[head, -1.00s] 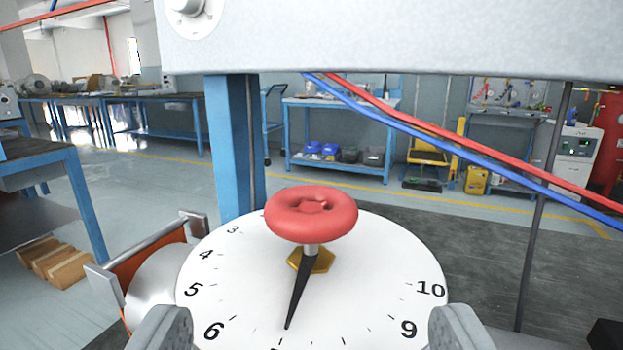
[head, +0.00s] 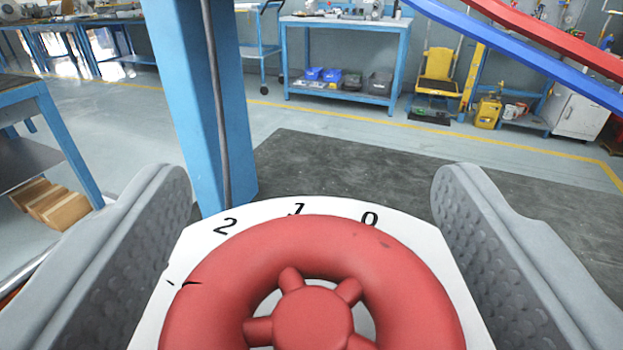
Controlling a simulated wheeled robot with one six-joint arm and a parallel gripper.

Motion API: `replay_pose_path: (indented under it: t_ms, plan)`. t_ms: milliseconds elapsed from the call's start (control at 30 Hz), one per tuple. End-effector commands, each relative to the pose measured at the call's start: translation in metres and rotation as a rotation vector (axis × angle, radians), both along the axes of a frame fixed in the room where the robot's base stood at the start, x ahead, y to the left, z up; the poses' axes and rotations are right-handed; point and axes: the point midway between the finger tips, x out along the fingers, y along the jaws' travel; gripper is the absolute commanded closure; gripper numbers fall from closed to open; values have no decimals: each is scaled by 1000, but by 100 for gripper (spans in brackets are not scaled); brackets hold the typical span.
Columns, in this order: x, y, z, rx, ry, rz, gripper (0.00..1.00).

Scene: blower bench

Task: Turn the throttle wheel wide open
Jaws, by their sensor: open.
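The red throttle wheel (head: 312,318) fills the lower middle of the view, close in front of the camera, with its hub and spokes showing. Its near part is cut off by the bottom edge. The white numbered dial (head: 258,219) lies beneath it, and the figures 2, 1 and 0 show at its far side. The dial's pointer is hidden under the wheel. My gripper (head: 312,235) is open, with one grey padded finger on each side of the wheel. Gaps remain between the fingers and the wheel rim, and it holds nothing.
A blue post (head: 200,100) with a dark cable stands behind the dial. Blue and red hoses (head: 520,55) cross the upper right. A dark floor mat (head: 360,165) lies beyond.

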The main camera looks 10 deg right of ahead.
Motion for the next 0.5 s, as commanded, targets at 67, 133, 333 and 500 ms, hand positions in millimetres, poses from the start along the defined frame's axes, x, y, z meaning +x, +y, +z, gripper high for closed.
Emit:
replay_pose_path:
  t_ms: [67,133,333,500]
  plan:
    - [0,0,0,0,0,0,28]
    - [0,0,0,0,0,0,28]
    - [0,0,0,0,0,0,52]
    - [0,0,0,0,0,0,73]
